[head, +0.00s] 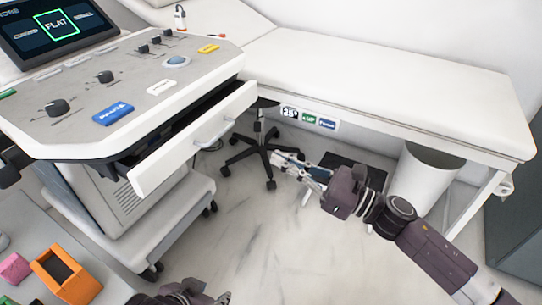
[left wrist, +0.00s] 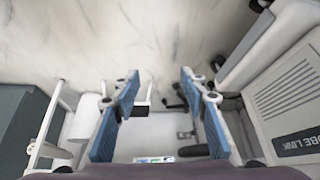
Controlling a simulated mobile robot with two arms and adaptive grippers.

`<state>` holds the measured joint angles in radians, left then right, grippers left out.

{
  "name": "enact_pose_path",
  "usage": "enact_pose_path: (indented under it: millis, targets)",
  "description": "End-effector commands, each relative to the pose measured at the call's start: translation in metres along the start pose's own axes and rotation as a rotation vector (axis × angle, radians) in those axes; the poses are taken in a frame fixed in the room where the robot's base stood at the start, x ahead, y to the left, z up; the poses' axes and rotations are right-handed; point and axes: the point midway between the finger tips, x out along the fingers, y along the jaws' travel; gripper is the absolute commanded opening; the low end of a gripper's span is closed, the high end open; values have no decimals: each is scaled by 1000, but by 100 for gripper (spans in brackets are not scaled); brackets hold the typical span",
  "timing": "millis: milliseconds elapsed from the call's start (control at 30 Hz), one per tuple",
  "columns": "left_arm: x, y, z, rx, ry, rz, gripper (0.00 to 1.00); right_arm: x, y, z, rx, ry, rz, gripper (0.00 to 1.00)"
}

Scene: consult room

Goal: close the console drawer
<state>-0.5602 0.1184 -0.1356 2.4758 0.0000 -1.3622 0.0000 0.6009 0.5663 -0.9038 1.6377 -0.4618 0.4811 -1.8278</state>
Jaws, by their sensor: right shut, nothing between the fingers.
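The console (head: 75,142) stands at the left in the head view. Its white drawer (head: 160,172) is pulled out below the control panel, with a dark gap behind its front. A pale bar handle (head: 215,132) is on the drawer front. My right gripper (head: 285,160) is shut and empty, over the floor to the right of the drawer and apart from it. My left gripper (head: 205,297) shows only partly at the bottom edge, nearer than the drawer. In the left wrist view, its blue-padded fingers (left wrist: 158,85) are apart with nothing between them.
A white examination couch (head: 390,85) stands behind and right. A wheeled stool base (head: 262,152) is beyond the drawer. A white bin (head: 425,175) stands under the couch. An orange box (head: 65,275) is at lower left. Marble floor (head: 265,240) is clear in front.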

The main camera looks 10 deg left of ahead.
Motion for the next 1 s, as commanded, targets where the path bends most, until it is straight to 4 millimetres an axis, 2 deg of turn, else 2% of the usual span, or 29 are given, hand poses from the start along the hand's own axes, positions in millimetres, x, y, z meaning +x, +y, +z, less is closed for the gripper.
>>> enact_pose_path:
  millis: [300, 500, 700, 1000]
  targets:
    - [3, 2, -13, 2, 52, 3, 40, 69, -1, 1, 2, -3, 0, 0]
    - [5, 4, -31, 3, 122, 7, 40, 103, 0, 0, 3, -1, -1, 0]
    - [5, 5, -43, 4, 170, 10, 40, 119, -1, 0, 4, 0, -3, 0]
    - [4, 5, -45, 5, 178, 10, 40, 122, -1, 0, 5, 0, -3, 0]
